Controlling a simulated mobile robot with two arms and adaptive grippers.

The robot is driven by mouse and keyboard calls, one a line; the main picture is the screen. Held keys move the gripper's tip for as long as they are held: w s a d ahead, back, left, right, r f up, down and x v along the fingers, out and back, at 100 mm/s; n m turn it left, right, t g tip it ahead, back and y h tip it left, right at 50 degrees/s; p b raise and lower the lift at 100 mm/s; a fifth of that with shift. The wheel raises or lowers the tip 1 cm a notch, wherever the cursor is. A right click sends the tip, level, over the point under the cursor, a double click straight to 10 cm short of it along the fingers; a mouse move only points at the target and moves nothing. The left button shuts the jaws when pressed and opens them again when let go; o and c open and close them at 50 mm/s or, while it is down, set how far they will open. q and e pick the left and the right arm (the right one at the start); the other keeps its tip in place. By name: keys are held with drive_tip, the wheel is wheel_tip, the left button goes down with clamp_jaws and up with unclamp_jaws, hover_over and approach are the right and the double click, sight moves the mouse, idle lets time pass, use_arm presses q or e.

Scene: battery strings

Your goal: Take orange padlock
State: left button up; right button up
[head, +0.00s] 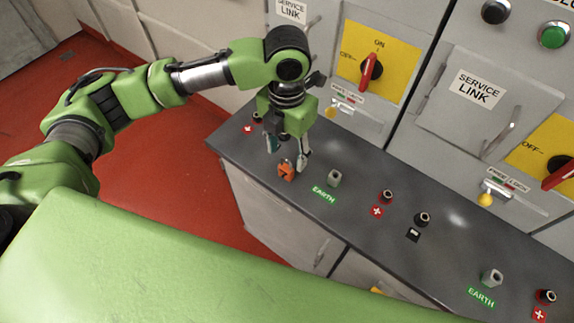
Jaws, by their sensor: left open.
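The orange padlock (286,171) sits on the dark grey countertop, near its front edge, left of a grey earth post. My left gripper (287,157) points down from above and is open. Its fingers are right at the padlock, one on the far left side and one on the right. I cannot tell whether the fingers touch the padlock. My right gripper is not in the head view.
The dark countertop (345,220) carries earth posts (334,177), red terminals (387,196) and a black terminal (422,218). Behind it stand grey cabinets with yellow switch plates (396,70), red handles and service link covers (465,105). Red floor (215,195) lies at left.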

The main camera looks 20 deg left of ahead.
sight(286, 167)
use_arm(q)
wheel_tip(286, 167, down, 3)
drive_tip(key=shift+r, duration=0.15)
drive_tip(key=shift+f, duration=0.4)
drive_tip(key=shift+w+a+f+p, duration=0.1)
drive_tip(key=shift+w+f+p, duration=0.05)
drive_tip(key=shift+f+p, duration=0.4)
drive_tip(key=shift+w+a+f+p, duration=0.15)
drive_tip(key=shift+f+p, duration=0.2)
drive_tip(key=shift+f, duration=0.35)
wheel_tip(286, 167, down, 2)
drive_tip(key=shift+f, duration=0.1)
drive_tip(key=shift+w+f, duration=0.1)
drive_tip(key=shift+f, duration=0.2)
drive_tip(key=c, duration=1.2)
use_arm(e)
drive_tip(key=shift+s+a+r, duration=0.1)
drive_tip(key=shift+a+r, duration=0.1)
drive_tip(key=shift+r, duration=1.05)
